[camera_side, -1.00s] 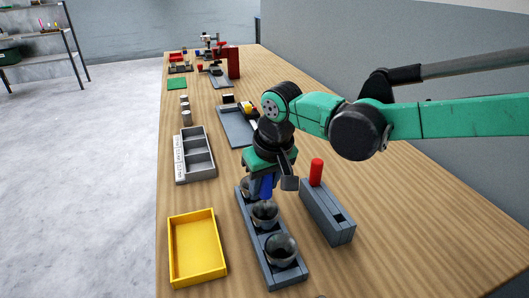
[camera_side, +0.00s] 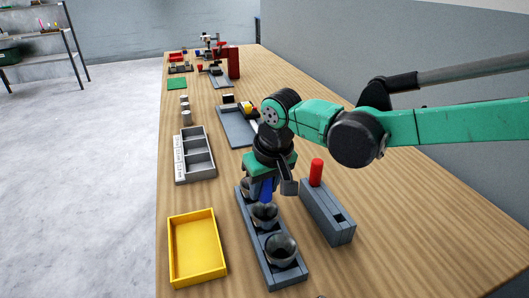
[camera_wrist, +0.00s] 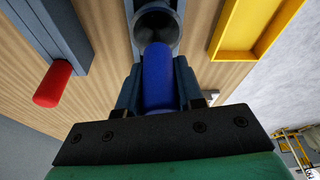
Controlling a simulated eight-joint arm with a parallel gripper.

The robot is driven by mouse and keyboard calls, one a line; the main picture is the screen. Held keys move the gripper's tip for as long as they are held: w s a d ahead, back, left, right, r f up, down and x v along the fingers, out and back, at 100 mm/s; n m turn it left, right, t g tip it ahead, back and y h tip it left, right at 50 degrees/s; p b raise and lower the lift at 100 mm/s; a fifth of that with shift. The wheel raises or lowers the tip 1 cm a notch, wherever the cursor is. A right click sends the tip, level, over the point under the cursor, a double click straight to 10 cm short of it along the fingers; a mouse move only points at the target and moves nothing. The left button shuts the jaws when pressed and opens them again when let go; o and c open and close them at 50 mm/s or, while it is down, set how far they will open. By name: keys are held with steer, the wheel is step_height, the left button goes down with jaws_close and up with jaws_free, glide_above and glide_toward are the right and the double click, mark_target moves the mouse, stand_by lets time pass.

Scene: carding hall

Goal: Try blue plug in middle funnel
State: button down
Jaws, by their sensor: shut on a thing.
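My gripper (camera_side: 264,184) is shut on the blue plug (camera_side: 267,192), which points downward. The plug also shows between the fingers in the wrist view (camera_wrist: 158,82). In the side view its lower end is at the rim of the middle funnel (camera_side: 264,213); I cannot tell whether it is inside. The near funnel (camera_side: 281,250) stands empty at the front of the grey funnel rack (camera_side: 289,280). The far funnel is mostly hidden behind my gripper. A funnel mouth (camera_wrist: 157,22) shows beyond the plug in the wrist view.
A grey block (camera_side: 330,218) with a red plug (camera_side: 316,172) stands right of the rack. A yellow tray (camera_side: 172,255) lies left of it. A grey compartment tray (camera_side: 181,178) is farther back. Open table lies to the right.

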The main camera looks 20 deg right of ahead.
steer(key=shift+f, duration=1.55)
stand_by(1.2)
steer(key=shift+r, duration=0.1)
stand_by(0.7)
steer(key=shift+r, duration=3.9)
